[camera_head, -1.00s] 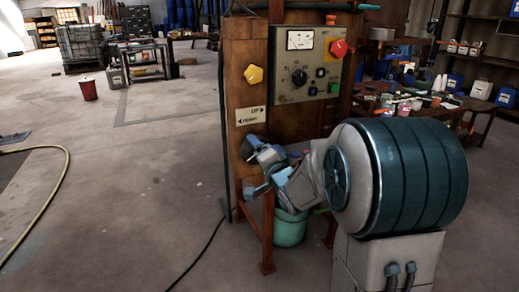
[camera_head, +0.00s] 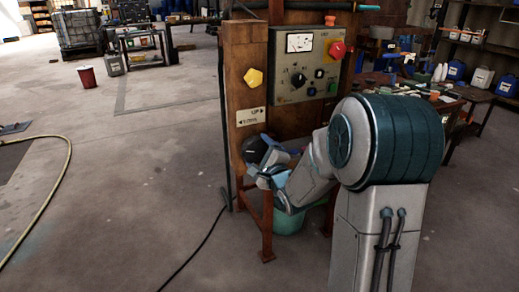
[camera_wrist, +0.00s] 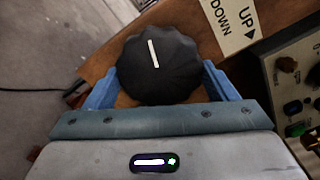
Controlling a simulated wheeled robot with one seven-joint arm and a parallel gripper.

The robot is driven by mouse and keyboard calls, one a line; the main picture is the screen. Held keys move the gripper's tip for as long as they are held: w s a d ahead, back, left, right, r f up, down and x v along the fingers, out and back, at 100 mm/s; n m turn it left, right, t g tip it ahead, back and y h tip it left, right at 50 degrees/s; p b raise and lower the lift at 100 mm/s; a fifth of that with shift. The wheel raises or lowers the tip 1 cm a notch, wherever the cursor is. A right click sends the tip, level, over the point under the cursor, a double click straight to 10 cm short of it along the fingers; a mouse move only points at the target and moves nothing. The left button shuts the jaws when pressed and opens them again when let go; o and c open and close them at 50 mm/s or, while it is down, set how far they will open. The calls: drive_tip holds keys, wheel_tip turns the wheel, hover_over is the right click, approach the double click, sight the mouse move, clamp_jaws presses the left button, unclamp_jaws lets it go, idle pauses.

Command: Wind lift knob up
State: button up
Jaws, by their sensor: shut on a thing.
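The lift knob (camera_wrist: 157,65) is black, round and ribbed, with a white pointer line. The line stands close to upright in the wrist view, its top leaning slightly left. In the head view the knob (camera_head: 254,148) shows as a dark round shape low on the wooden post. My gripper (camera_wrist: 160,74) is shut on the knob, with one blue finger at each side of it. In the head view my gripper (camera_head: 262,168) is at the knob, partly blocking it. The UP/DOWN label (camera_head: 250,116) is just above the knob and also shows in the wrist view (camera_wrist: 234,22).
A control panel (camera_head: 305,65) with dials and a red button is right of the post. A yellow knob (camera_head: 254,78) sits above the label. A teal bucket (camera_head: 289,220) stands below, behind my arm. A dark cable hangs left of the post. The floor at left is mostly open.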

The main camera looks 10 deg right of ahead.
drive_tip(key=shift+m+p, duration=0.5)
drive_tip(key=shift+m, duration=0.6)
drive_tip(key=o, duration=1)
drive_tip(key=shift+c, duration=0.2)
drive_tip(key=s+d+b, duration=0.2)
drive_tip(key=s+b, duration=0.7)
drive_tip(key=s, duration=0.4)
drive_tip(key=shift+s+d, duration=0.3)
drive_tip(key=shift+d, duration=0.05)
